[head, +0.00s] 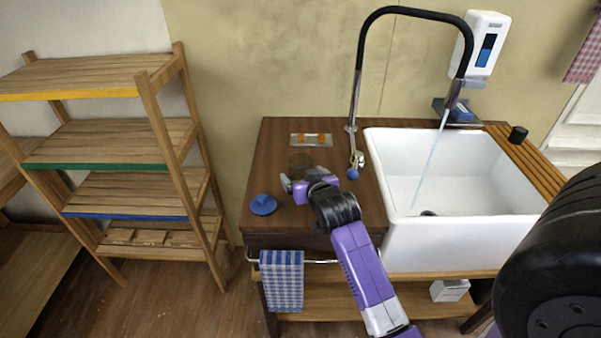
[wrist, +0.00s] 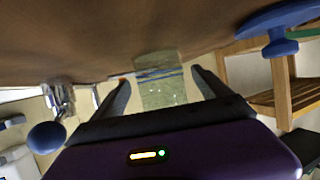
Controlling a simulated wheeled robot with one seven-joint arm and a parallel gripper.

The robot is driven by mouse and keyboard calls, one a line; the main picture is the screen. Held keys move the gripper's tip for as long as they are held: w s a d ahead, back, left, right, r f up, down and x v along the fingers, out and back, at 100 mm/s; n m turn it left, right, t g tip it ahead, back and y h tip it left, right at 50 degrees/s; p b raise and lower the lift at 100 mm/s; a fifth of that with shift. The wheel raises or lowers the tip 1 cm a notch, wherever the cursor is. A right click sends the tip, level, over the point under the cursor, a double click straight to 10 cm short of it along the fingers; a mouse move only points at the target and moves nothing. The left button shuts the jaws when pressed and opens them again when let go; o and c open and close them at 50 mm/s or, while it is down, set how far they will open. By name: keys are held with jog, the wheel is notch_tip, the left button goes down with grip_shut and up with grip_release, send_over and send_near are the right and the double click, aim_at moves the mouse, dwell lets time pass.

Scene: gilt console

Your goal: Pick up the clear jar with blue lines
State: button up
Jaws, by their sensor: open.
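The clear jar with blue lines (wrist: 158,92) stands on the dark wooden counter, and the wrist view shows it between my two fingers with a gap on each side. In the head view the jar (head: 300,160) is a faint, see-through shape just behind my gripper, and its lower part is partly hidden. My gripper (head: 291,184) is open and low over the counter on the near side of the jar. In the wrist view my gripper (wrist: 161,80) has its fingers spread, with nothing held. I cannot tell whether either finger touches the jar.
A blue knobbed disc (head: 263,205) lies left of my gripper. A small plate with orange pieces (head: 311,139) is behind the jar. The tap with a blue knob (head: 352,173) and the white sink (head: 400,235) are to the right. A wooden shelf (head: 120,150) stands left.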

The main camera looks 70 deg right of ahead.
jog(key=shift+x, duration=1.25)
jog(key=shift+c, duration=0.5)
jog(key=c, duration=1.8)
grip_shut()
jog(key=shift+r, duration=0.15)
